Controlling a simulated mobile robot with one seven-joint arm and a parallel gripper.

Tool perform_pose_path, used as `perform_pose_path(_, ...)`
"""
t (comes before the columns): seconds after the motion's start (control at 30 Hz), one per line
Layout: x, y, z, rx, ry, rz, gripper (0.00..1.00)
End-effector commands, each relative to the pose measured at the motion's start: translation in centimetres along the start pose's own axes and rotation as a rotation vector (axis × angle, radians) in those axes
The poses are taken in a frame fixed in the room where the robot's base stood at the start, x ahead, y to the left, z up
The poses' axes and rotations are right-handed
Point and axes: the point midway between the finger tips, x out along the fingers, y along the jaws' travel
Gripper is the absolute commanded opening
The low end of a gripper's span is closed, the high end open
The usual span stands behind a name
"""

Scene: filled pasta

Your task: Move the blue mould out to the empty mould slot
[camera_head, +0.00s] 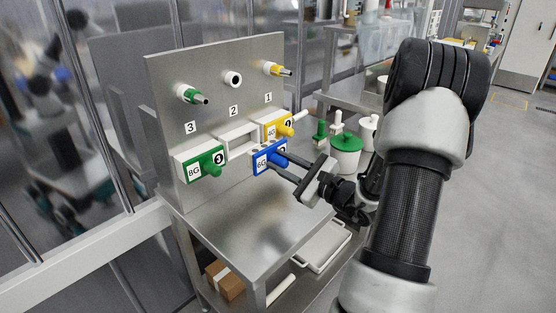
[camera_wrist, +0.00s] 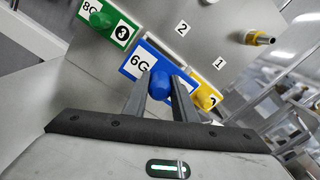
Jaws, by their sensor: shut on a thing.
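The blue mould (camera_head: 257,161), marked 6G, is in my gripper (camera_head: 285,164), which is shut on its round blue knob. In the wrist view the blue mould (camera_wrist: 134,69) is upright between the green and yellow moulds, with the knob (camera_wrist: 161,82) between my fingers (camera_wrist: 161,92). The blue mould is in front of the steel panel (camera_head: 205,70), below and in front of the yellow mould. The empty mould slot (camera_head: 238,138), a pale frame under label 2, lies between the green and yellow moulds; the blue mould partly hides it in the wrist view.
The green mould (camera_head: 188,174), marked 8G, sits under label 3. The yellow mould (camera_head: 270,126) sits under label 1. Nozzles stick out above. A green-lidded pot (camera_head: 346,158) stands to the right. The steel tabletop (camera_head: 245,215) below is clear.

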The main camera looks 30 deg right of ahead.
Motion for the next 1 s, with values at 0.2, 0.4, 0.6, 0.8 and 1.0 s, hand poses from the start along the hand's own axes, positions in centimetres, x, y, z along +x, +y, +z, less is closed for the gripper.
perform_pose_path(0.2,-0.1,0.0,0.1,-0.001,-0.005,0.0,0.02)
perform_pose_path(0.4,0.8,0.0,0.1,-0.002,-0.005,0.001,0.02)
perform_pose_path(0.6,2.5,0.1,0.2,0.0,-0.007,0.002,0.02)
perform_pose_path(0.8,4.4,0.1,0.1,-0.001,-0.007,0.001,0.02)
perform_pose_path(1.0,5.6,0.1,0.2,-0.001,-0.006,0.001,0.02)
